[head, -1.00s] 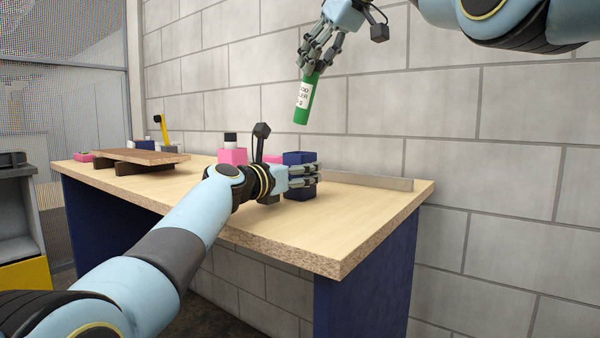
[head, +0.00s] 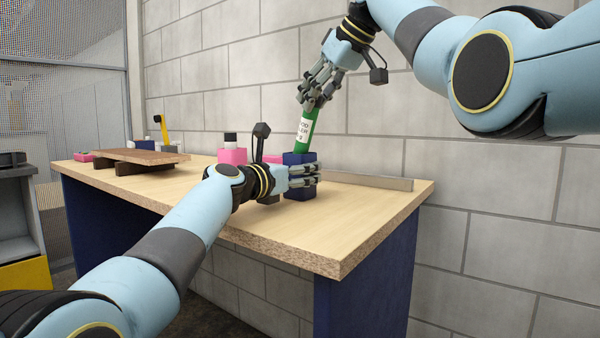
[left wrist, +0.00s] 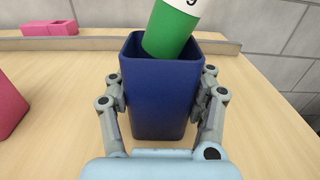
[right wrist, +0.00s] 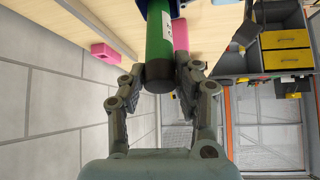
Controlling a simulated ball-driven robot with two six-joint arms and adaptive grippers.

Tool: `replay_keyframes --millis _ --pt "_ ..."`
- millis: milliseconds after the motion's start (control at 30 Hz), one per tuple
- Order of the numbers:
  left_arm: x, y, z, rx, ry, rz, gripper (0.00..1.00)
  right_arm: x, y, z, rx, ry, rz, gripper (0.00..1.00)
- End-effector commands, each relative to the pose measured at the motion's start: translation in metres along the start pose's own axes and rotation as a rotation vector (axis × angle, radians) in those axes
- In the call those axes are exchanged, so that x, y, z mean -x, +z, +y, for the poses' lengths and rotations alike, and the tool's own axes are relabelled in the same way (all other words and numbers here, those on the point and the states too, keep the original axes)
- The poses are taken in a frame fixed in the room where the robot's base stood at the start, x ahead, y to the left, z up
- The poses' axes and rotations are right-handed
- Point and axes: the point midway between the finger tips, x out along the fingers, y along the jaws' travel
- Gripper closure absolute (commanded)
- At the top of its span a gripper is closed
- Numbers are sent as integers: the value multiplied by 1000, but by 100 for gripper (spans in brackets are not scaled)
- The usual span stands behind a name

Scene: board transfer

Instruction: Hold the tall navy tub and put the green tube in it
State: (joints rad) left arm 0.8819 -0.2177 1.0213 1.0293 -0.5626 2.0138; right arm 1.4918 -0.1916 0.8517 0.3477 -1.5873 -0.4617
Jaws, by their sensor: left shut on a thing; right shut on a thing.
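The tall navy tub (head: 299,158) stands upright on the table near its right end. My left gripper (head: 303,176) is shut on the tub's sides; the left wrist view shows a finger on each side of the tub (left wrist: 160,100). The green tube (head: 306,130), with a white label, is held by its upper end in my right gripper (head: 315,102). The tube is slightly tilted. In the left wrist view the tube's lower end (left wrist: 168,32) is at the tub's open mouth, inside the rim. The tub's floor is hidden. The right wrist view shows the fingers around the tube (right wrist: 158,45).
Pink blocks (head: 232,156) stand left of the tub, one with a black-and-white item on it. A brown board (head: 140,157) on dark supports lies at the table's left. A low ledge (head: 365,181) runs along the back by the wall.

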Motion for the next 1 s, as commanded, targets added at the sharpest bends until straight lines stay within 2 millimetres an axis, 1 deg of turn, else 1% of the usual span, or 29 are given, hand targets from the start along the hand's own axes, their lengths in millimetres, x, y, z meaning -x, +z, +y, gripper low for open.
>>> replay_keyframes --millis 200,500,533,700,1000 --pt "0 0 0 0 0 0 77 -8 8 0 1 0 1 100" --pt "0 0 0 0 0 1 77 -9 8 0 1 0 1 100" --pt "0 0 0 0 0 1 77 -9 8 0 1 0 1 66" --pt "0 0 0 0 0 0 77 -9 9 0 1 0 1 44" --pt "0 0 0 0 0 0 77 -8 9 0 0 0 1 43"
